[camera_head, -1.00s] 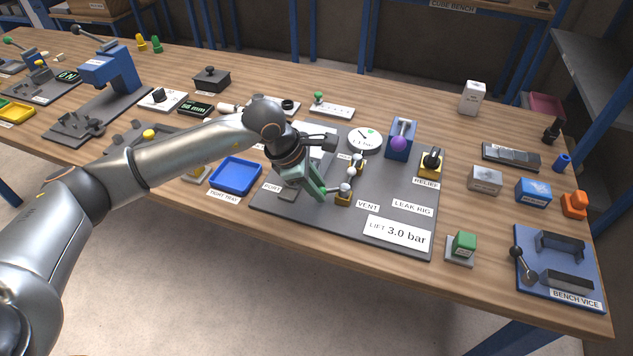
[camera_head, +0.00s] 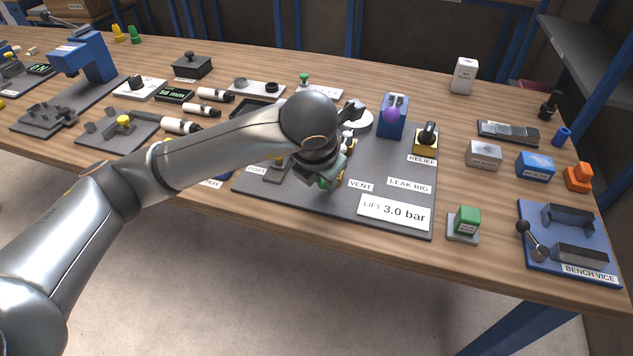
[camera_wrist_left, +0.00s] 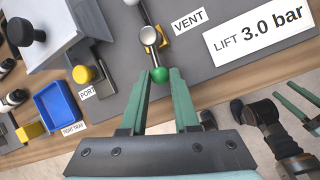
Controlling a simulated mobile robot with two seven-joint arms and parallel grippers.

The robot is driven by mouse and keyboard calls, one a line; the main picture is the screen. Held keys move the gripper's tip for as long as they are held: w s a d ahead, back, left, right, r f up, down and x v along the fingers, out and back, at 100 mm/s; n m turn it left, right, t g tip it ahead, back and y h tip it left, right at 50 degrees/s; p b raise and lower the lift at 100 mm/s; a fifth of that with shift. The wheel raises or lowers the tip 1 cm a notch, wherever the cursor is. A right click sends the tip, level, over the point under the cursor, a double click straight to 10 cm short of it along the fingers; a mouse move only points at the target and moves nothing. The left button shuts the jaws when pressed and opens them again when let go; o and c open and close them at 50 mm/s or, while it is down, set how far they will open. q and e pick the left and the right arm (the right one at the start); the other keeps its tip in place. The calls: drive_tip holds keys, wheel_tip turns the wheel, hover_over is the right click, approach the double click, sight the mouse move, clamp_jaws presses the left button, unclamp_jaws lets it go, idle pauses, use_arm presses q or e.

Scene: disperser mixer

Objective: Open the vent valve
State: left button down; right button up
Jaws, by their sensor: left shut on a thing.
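In the head view my left gripper (camera_head: 328,184) and wrist hide most of the valve. My right gripper (camera_wrist_left: 298,106) shows at the right of the left wrist view, its fingers apart and empty, away from the rig.
The sign reading LIFT 3.0 bar (camera_head: 395,212) lies on the rig's front edge. The relief valve (camera_head: 426,140) and a blue block with a purple ball (camera_head: 392,115) stand behind. A blue tray (camera_wrist_left: 58,110) lies left of the rig.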

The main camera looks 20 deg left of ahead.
use_arm(q)
drive_tip(key=shift+d+n+b, duration=0.3)
drive_tip(key=shift+n, duration=0.2)
drive_tip(key=shift+d+n+y, duration=0.2)
drive_tip(key=shift+n+y, duration=0.2)
drive_tip(key=c, duration=0.7)
unclamp_jaws()
drive_tip(key=shift+o, duration=0.2)
